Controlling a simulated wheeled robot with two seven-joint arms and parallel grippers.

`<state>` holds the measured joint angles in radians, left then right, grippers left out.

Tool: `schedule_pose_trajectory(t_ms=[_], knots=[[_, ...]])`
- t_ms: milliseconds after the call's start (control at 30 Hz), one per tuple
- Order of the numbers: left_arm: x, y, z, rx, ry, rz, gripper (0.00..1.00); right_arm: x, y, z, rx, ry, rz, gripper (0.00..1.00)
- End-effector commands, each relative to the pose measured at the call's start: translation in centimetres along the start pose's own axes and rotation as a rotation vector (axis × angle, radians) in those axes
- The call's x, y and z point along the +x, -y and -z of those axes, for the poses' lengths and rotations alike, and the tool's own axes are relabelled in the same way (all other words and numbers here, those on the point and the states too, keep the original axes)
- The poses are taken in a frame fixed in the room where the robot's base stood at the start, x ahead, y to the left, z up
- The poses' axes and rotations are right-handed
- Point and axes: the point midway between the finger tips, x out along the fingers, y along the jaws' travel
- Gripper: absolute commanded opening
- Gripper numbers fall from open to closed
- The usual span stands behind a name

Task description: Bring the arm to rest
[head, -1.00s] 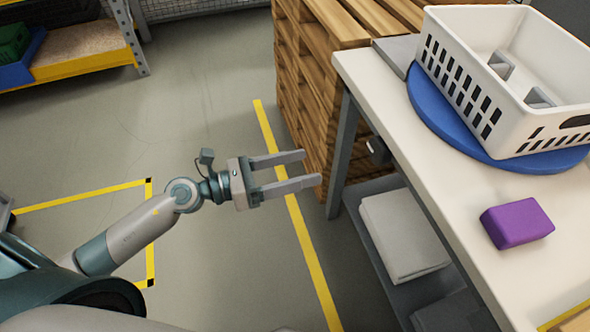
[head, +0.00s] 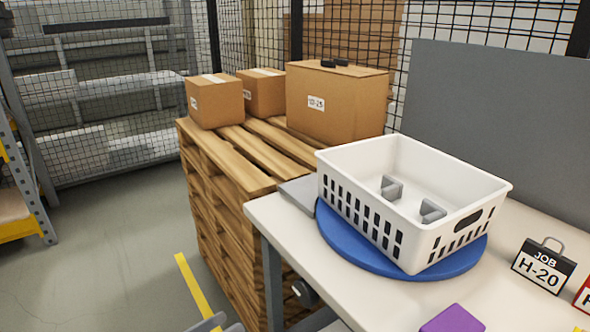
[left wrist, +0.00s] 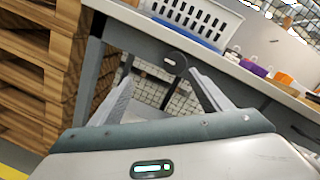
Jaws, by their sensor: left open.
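My left gripper shows at the bottom edge of the head view (head: 215,325), only its fingertips in frame. In the left wrist view its two fingers (left wrist: 165,95) are spread apart with nothing between them. It is off the table's near left side, beside the stacked pallets and apart from them. My right gripper is in neither view.
A white basket (head: 350,205) with grey pieces inside stands on a blue disc (head: 350,256) on the table (head: 275,222). A purple block (head: 453,320) lies nearer. Stacked pallets (head: 215,190) carry cardboard boxes (head: 338,100). A job sign (head: 543,268) stands right.

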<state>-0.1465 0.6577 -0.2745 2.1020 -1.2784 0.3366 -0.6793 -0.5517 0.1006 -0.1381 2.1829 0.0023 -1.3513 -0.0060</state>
Motion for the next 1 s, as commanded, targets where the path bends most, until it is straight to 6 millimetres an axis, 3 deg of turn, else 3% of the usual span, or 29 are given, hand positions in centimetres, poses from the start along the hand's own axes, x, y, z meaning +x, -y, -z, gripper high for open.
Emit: schedule_pose_trajectory(t_ms=[167, 267, 400, 500, 600, 700, 900, 1000], knots=[[-0.7, -6.1, 1.3, -0.466, 0.157, -0.16, 0.71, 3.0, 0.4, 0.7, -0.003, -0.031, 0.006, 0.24], [-2.2, -10.8, 4.2, -0.799, 0.282, -0.286, 0.71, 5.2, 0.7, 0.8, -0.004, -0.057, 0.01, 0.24], [-5.3, -15.9, 10.8, -1.234, 0.464, -0.468, 0.71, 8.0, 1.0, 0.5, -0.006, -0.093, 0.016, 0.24], [-7.8, -18.0, 16.3, -1.496, 0.587, -0.59, 0.71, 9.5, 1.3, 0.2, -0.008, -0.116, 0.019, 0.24], [-10.3, -18.8, 22.2, -1.727, 0.708, -0.712, 0.71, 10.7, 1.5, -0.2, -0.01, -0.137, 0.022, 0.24], [-12.7, -18.3, 28.1, -1.934, 0.826, -0.831, 0.71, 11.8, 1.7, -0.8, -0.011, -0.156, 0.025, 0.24], [-16.5, -14.9, 38.6, -2.262, 1.046, -1.054, 0.71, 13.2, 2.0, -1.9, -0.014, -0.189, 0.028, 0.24], [-17.7, -13.1, 42.0, -2.364, 1.127, -1.134, 0.71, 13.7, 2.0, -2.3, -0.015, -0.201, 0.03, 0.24]])
